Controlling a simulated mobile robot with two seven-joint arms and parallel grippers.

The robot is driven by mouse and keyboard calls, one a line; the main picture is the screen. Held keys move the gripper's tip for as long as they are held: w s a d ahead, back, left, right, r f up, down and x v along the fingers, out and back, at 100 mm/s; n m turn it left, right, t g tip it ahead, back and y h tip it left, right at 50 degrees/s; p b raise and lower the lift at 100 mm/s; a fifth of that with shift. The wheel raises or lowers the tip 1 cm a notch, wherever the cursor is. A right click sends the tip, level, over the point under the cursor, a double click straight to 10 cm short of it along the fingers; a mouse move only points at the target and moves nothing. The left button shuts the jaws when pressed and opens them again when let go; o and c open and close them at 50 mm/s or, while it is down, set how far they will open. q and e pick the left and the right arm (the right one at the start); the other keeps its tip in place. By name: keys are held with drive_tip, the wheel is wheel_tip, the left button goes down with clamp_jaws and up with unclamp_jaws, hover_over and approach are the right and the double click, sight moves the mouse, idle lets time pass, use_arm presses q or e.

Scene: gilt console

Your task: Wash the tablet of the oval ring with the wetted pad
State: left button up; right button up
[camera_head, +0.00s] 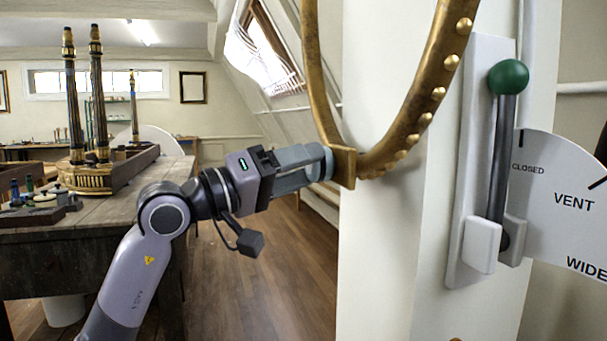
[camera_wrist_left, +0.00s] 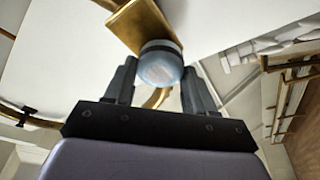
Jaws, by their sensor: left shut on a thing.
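The oval ring (camera_head: 318,75) is a gilt hoop with a row of round beads on its right side, in front of a white post. Its tablet (camera_head: 344,167) is a small gold plate at the bottom of the hoop. The tablet also shows in the left wrist view (camera_wrist_left: 141,26). My left gripper (camera_head: 318,163) is shut on the round blue-grey pad (camera_wrist_left: 160,66), just left of the tablet. The pad's far side appears to be at the tablet's face; whether they touch is hard to tell. My right gripper is out of view.
A lever with a green knob (camera_head: 508,77) stands on a white plate at right, beside a dial (camera_head: 561,205) marked closed, vent and wide. A wooden workbench (camera_head: 110,208) with gilt columns and small bottles is at left. Open floor lies between.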

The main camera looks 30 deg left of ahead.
use_arm(q)
drive_tip(key=shift+a, duration=0.1)
drive_tip(key=shift+s+d+r, duration=0.1)
drive_tip(key=shift+s+d, duration=0.85)
drive_tip(key=shift+d, duration=0.2)
drive_tip(key=shift+s+d, duration=0.9)
drive_tip(key=shift+d, duration=0.25)
drive_tip(key=shift+b, duration=0.35)
drive_tip(key=shift+a, duration=0.1)
drive_tip(key=shift+w+a+b, duration=0.7)
drive_tip(key=shift+w+a, duration=1.2)
drive_tip(key=shift+a, duration=0.3)
